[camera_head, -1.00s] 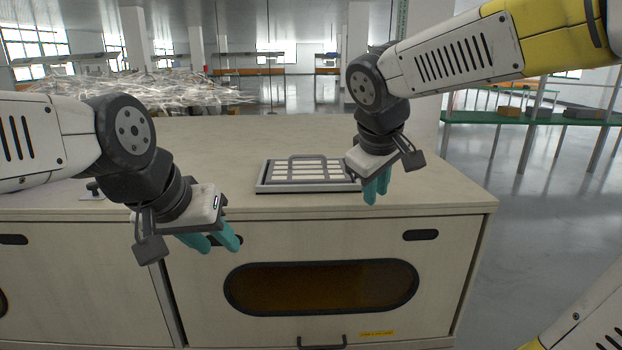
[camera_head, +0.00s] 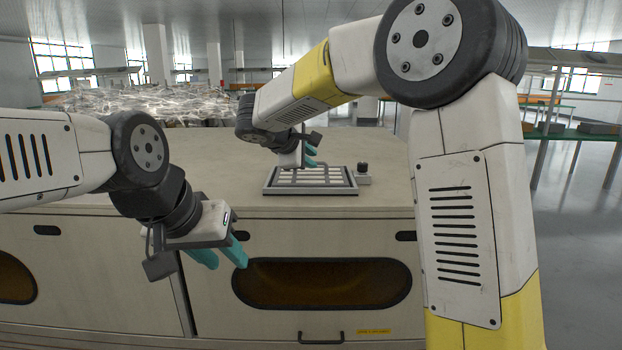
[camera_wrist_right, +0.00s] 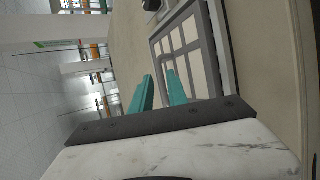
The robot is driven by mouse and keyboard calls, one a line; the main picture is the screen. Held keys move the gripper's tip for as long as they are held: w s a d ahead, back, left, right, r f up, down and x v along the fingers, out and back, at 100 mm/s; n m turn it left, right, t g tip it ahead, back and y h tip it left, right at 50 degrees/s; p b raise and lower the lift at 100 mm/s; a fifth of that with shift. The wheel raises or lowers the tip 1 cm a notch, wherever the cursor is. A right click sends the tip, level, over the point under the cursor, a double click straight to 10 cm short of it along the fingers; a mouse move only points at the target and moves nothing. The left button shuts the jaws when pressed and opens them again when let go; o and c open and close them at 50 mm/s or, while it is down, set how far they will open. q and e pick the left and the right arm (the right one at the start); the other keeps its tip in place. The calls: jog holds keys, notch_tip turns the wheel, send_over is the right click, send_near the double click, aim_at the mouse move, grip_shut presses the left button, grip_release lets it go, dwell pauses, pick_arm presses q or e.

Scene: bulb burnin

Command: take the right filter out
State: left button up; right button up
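A grey-framed filter with a pale grid (camera_head: 310,190) lies in a flat frame on top of the pale cabinet. It also shows in the right wrist view (camera_wrist_right: 208,38), beyond and to the right of the fingers. My left gripper (camera_head: 225,262) is open and empty, in front of the cabinet's face.
A small dark knob on a pale base (camera_head: 363,172) stands just right of the filter. The cabinet top (camera_head: 225,180) is clear to the left. The cabinet front has a dark oval window (camera_head: 320,284) and a handle (camera_head: 321,337). My right upper arm covers the right side.

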aim_at(316, 176)
jog(key=x, duration=0.4)
grip_shut()
dwell(1.3)
